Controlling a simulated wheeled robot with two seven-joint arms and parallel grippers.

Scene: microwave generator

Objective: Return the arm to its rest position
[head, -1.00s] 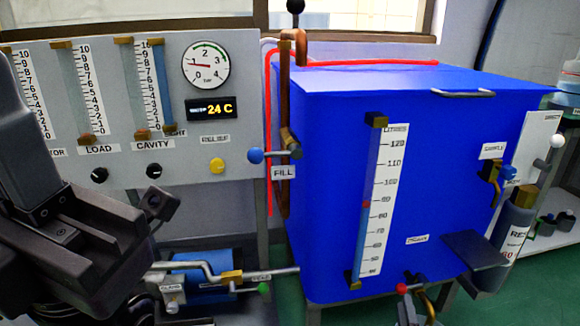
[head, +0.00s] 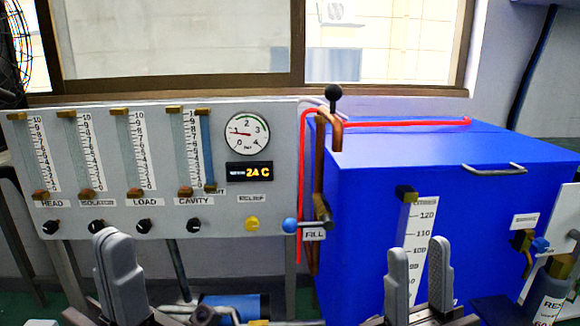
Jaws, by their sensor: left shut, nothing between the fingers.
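My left gripper (head: 118,265) is low at the left of the head view, in front of the flow meter panel (head: 75,215). Its grey fingers point up and are together, with nothing between them. My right gripper (head: 418,270) is low at the right of centre, in front of the blue tank (head: 350,215). Its two fingers point up and stand apart, with no object seen between them. Both grippers appear clear of the panel and tank. The lower parts of both arms are cut off by the bottom edge.
The panel carries several flow tubes, black knobs, a round gauge (head: 247,134), a 24 C display (head: 250,172) and a yellow relief knob (head: 252,223). A blue pump or motor (head: 232,306) sits low between the grippers.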

